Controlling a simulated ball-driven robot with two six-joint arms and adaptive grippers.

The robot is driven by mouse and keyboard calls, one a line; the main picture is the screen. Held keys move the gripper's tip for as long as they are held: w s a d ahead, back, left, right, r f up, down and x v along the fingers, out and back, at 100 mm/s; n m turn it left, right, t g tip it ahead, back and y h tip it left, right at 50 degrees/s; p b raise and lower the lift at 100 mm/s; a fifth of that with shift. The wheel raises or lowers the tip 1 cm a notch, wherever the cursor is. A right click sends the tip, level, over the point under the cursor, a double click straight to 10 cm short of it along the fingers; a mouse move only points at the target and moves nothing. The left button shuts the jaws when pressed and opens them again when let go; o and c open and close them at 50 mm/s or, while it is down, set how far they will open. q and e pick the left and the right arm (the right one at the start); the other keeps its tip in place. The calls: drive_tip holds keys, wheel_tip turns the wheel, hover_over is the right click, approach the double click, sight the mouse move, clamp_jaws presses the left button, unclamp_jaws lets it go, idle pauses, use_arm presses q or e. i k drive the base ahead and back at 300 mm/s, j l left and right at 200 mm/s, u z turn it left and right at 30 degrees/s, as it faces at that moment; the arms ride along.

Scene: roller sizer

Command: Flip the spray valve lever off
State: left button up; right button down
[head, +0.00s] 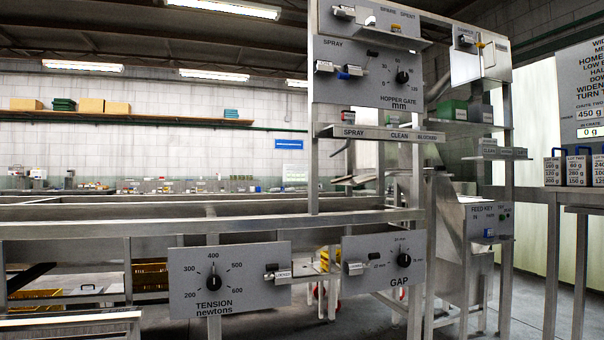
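A grey panel (368,92) lettered "SPRAY" and "HOPPER GATE mm" is mounted on the upper part of the metal frame. Below its "SPRAY" lettering sits a small metallic lever-like fitting (326,67). A blue-tipped piece (343,75) is just right of it, beside a second metallic block (354,70). Which of these is the spray valve lever, and its exact position, is too small to tell. A black knob (402,77) with a dial is at the panel's right. Neither of my grippers is in view.
A ledge (380,133) labelled "SPRAY", "CLEAN" and "BLOCKED" juts out below the panel. Lower down are a "TENSION newtons" panel (240,298) and a "GAP" panel (388,279). A side table (585,198) with several labelled blocks stands at right.

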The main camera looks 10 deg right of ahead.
sight(341, 76)
drive_tip(key=i, duration=1.65)
